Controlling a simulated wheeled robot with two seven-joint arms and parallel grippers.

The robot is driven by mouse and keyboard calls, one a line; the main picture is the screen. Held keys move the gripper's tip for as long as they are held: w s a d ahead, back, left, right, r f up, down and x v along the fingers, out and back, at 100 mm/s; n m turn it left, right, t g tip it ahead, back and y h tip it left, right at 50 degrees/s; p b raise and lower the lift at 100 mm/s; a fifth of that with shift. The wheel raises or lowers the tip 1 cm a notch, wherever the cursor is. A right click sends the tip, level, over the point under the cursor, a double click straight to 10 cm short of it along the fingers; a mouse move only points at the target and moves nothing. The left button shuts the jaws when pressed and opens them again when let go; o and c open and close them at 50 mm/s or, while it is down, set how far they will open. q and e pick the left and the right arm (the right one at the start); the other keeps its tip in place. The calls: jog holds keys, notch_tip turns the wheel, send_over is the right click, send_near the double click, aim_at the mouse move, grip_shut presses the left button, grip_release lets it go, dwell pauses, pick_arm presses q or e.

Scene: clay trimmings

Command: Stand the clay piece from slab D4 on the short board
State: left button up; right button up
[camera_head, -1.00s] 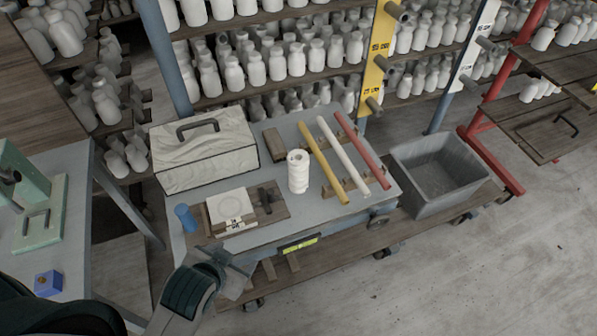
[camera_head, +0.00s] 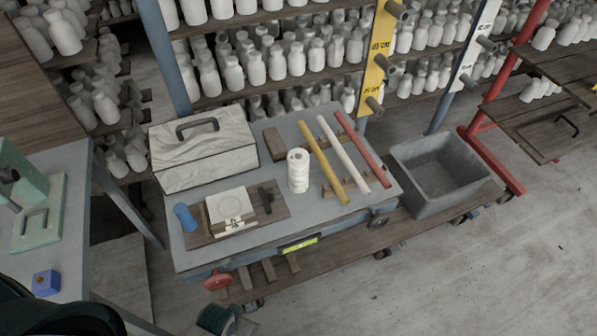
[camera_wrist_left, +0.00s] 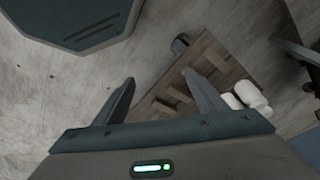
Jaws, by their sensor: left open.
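A pale square clay slab (camera_head: 232,206) with a faint round outline lies on a brown wooden board (camera_head: 272,213) on the grey cart table. A small dark-marked label sits at its front edge; I cannot read it as D4. No separate clay piece can be made out. I cannot tell which wood is the short board. My left gripper shows partly at the bottom edge of the head view, below the table's front. In the left wrist view my left gripper (camera_wrist_left: 159,78) is open and empty, with slatted wood (camera_wrist_left: 175,95) beyond it. My right gripper is not in view.
A blue cylinder (camera_head: 185,217) stands left of the slab. A white roll (camera_head: 298,170), yellow, white and red rods, and a clay-coloured box (camera_head: 203,155) share the table. A grey bin (camera_head: 440,175) is at right. A red knob (camera_head: 217,279) is below the table front.

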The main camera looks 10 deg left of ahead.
pick_arm(q)
jog(key=s+a+f, duration=0.1)
jog(key=s+f, duration=0.9)
jog(key=f, duration=0.2)
jog(key=s+a+f+g+b, duration=0.1)
jog(key=s+a+f, duration=0.1)
jog(key=s+f, duration=0.8)
jog(key=shift+a+f+g, duration=0.25)
jog(key=shift+f+g, duration=0.05)
jog(key=shift+f, duration=0.9)
jog(key=shift+c, duration=0.2)
